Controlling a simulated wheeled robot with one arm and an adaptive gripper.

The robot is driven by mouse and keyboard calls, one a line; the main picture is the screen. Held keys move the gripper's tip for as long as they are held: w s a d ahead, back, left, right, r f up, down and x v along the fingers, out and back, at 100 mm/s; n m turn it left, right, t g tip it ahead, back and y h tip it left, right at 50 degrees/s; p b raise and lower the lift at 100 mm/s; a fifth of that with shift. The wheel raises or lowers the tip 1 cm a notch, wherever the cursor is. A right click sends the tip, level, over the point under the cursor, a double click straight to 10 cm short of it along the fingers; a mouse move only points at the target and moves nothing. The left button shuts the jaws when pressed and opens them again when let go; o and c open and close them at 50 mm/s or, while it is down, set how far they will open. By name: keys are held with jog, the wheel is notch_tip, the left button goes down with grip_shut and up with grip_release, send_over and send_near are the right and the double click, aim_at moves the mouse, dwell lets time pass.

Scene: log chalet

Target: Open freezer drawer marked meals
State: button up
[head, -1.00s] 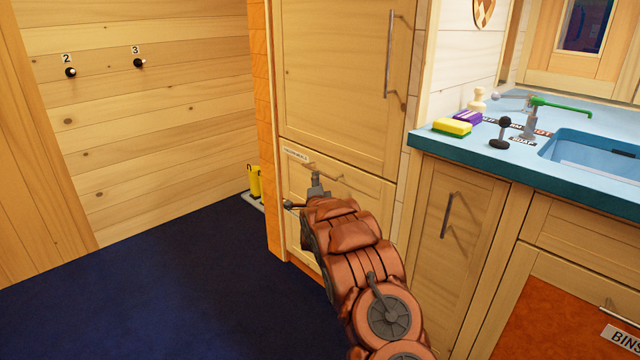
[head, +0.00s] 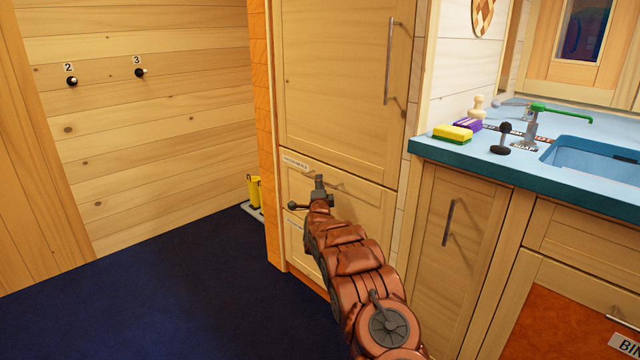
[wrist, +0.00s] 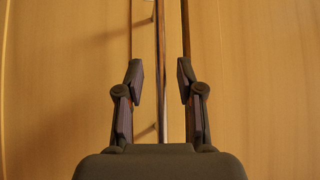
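The upper freezer drawer (head: 362,207) is a pale wooden front below the tall cabinet door, and it is shut. A small white label (head: 295,162) sits at its top left; its print is too small to read surely. My gripper (head: 319,184) is in front of this drawer, near its top edge, and hides part of the handle. In the wrist view, the thin metal handle bar (wrist: 161,60) runs between the two fingers of my gripper (wrist: 160,80). The fingers are open, with a gap on both sides of the bar.
A lower drawer (head: 295,245) with its own label is partly hidden by my arm. The tall door above has a long vertical handle (head: 389,62). The blue worktop (head: 430,150) and sink cabinets stand at right. The dark blue floor (head: 170,290) at left is clear.

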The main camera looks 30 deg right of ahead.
jog(key=shift+x, duration=1)
jog(key=shift+w+d, duration=0.1)
jog(key=shift+w, duration=0.1)
grip_shut()
